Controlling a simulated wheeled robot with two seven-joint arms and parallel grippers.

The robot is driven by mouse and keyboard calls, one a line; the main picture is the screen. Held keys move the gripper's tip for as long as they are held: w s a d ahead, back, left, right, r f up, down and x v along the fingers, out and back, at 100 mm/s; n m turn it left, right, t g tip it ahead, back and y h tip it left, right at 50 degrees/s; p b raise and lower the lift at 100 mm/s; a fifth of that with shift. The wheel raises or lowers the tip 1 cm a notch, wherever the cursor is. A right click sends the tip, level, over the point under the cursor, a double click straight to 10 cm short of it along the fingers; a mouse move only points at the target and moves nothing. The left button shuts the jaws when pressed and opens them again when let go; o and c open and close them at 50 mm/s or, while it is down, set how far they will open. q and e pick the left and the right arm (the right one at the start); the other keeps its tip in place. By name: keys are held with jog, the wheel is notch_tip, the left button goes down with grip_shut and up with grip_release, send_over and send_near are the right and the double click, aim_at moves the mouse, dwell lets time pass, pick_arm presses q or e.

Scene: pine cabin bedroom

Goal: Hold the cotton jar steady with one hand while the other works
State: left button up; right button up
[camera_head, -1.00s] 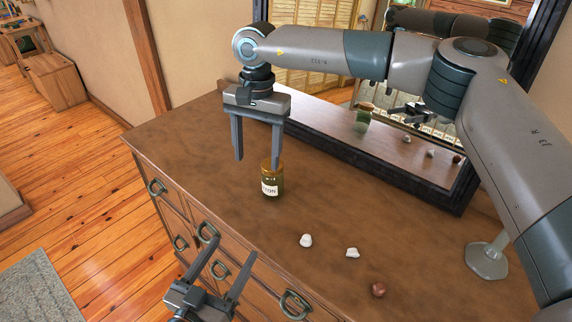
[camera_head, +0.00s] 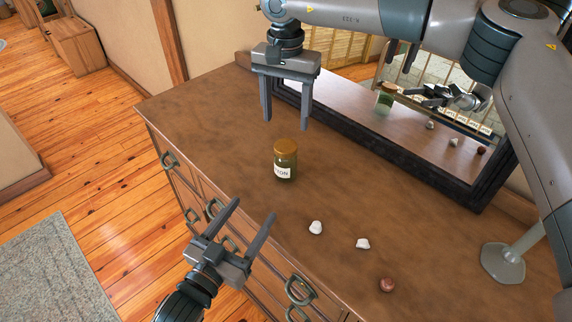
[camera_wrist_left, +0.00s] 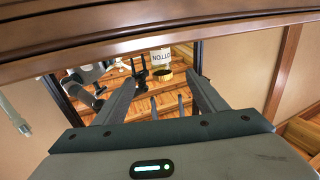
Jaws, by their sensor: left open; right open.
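The cotton jar (camera_head: 285,163) stands upright on the dresser top, with a gold-brown lid and a white label. It also shows upside down in the left wrist view (camera_wrist_left: 163,56), partly cut off by the dresser edge. My right gripper (camera_head: 286,125) is open and empty, fingers pointing down, just above the lid in the picture and apart from the jar. My left gripper (camera_head: 254,211) is open and empty at the dresser's front edge, fingers pointing towards the dresser top, below the jar in the picture. Nothing is between its fingers.
Two white lumps (camera_head: 316,227) (camera_head: 363,243) and a brown ball (camera_head: 387,285) lie right of the jar. A grey stand (camera_head: 503,262) is at the right. A dark-framed mirror (camera_head: 400,128) stands along the back. The dresser top (camera_head: 205,118) is clear left of the jar.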

aim_at(281, 170)
pick_arm(q)
jog(key=x, duration=1.6)
jog(key=shift+w+d, duration=0.2)
jog(key=shift+c, duration=0.2)
grip_shut()
